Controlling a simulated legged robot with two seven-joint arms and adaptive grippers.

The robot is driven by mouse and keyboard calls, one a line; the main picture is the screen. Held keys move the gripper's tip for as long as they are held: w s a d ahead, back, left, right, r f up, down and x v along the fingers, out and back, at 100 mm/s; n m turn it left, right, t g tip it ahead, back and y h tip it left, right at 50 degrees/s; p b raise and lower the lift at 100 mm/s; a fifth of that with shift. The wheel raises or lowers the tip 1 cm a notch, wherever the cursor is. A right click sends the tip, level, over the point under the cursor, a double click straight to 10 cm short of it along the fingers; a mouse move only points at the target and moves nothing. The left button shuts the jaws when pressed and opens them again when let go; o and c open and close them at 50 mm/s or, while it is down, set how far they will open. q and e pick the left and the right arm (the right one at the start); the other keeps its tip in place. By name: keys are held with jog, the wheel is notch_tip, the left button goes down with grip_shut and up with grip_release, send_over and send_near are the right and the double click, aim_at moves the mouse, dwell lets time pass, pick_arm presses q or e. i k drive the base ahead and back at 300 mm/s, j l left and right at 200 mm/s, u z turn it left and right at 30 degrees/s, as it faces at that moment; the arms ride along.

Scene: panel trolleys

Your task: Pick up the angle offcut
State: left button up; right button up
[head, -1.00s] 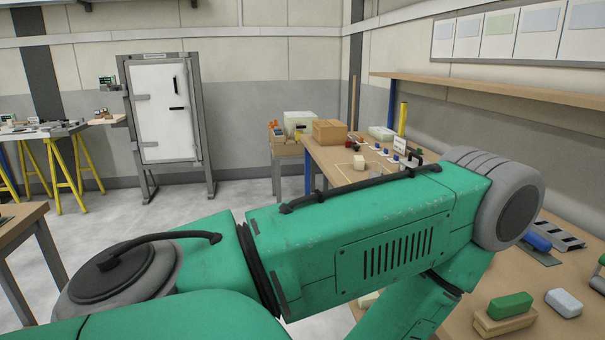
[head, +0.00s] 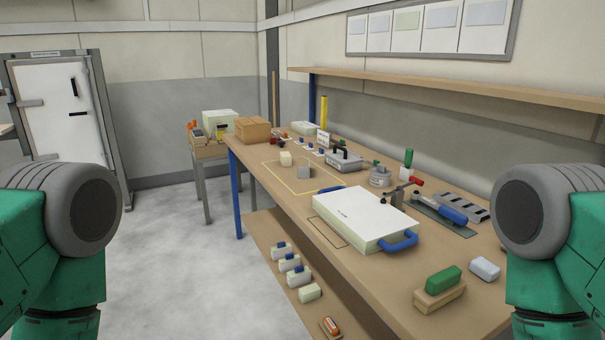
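A grey slotted metal strip (head: 462,204), which looks like the angle offcut, lies toward the back of the wooden workbench (head: 385,278) at the right. It is beside a blue-handled tool (head: 453,215) on a dark mat. Only the green and grey upper parts of my two arms show, at the left and right edges. Neither gripper is in view.
A white case with blue handles (head: 362,219) lies mid-bench. A green-topped block (head: 442,282) and a pale block (head: 485,268) are near the front right. A lower shelf (head: 270,240) holds several small items. A wall shelf (head: 430,94) overhangs the bench. The floor (head: 190,270) at left is clear.

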aim_at(304, 172)
jog(key=u, duration=0.5)
jog(key=i+j+u, duration=0.15)
jog(key=i+u, duration=0.15)
jog(key=i, duration=0.25)
jog(key=i+u, duration=0.25)
jog(key=i, duration=2.3)
jog(key=i+j+z, duration=0.1)
jog(key=i+z, duration=0.25)
jog(key=i+j+z, duration=0.15)
jog(key=i+z, duration=0.15)
jog(key=i+j+z, duration=0.35)
jog(key=i+l, duration=0.05)
jog(key=i, duration=0.05)
